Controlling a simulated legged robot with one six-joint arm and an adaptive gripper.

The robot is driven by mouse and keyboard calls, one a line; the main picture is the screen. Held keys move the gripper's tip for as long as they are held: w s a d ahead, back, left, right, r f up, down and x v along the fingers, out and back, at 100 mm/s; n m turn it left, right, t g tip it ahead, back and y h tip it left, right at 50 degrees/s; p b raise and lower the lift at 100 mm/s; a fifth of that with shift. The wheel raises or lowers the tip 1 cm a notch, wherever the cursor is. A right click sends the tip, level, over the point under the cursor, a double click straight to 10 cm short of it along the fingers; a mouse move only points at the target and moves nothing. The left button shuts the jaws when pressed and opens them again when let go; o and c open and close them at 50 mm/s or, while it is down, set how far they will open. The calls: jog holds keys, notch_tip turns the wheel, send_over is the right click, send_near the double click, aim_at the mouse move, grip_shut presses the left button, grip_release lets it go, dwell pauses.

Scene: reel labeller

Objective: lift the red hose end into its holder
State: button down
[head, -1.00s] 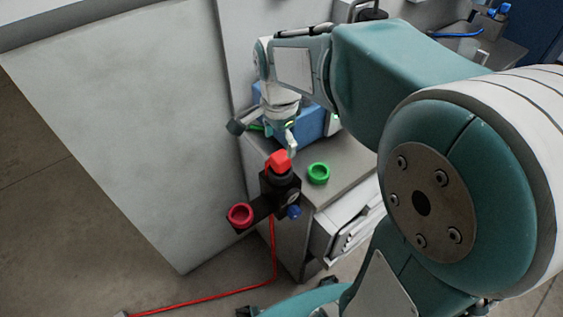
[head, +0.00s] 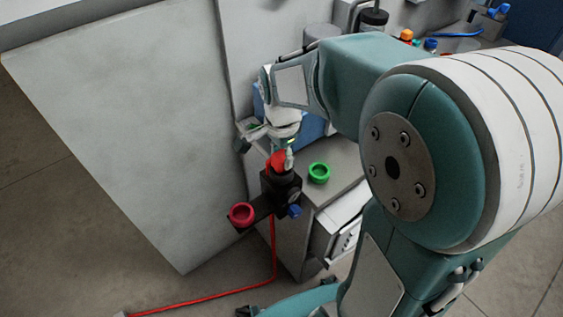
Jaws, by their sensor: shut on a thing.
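The red hose end (head: 276,162) shows as a red piece at the top of a black fitting (head: 280,187), beside the grey cabinet. My gripper (head: 284,155) comes down over it from above and is shut on the red piece; the far finger is mostly hidden. A red ring-shaped holder (head: 241,214) sits at the lower left on a black arm of the fitting, and its opening looks empty. The red hose (head: 273,250) runs from below the fitting down to the floor. I cannot tell whether the red piece is clear of the fitting.
A green ring (head: 319,173) sits on the cabinet top (head: 345,160), right of the fitting. A drawer (head: 340,228) stands open below it. A blue knob (head: 294,211) projects from the fitting. A large pale panel (head: 120,130) stands on the left.

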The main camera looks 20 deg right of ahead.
aim_at(281, 154)
jog(key=shift+r, duration=0.4)
notch_tip(281, 154, up, 2)
jog(key=shift+a+r, duration=0.1)
jog(key=shift+r, duration=0.15)
jog(key=s+d+r, duration=0.5)
jog(key=d+r, duration=0.5)
jog(key=d, duration=0.3)
notch_tip(281, 154, up, 7)
jog(key=shift+f, duration=0.15)
jog(key=shift+s+f, duration=0.1)
dwell(0.6)
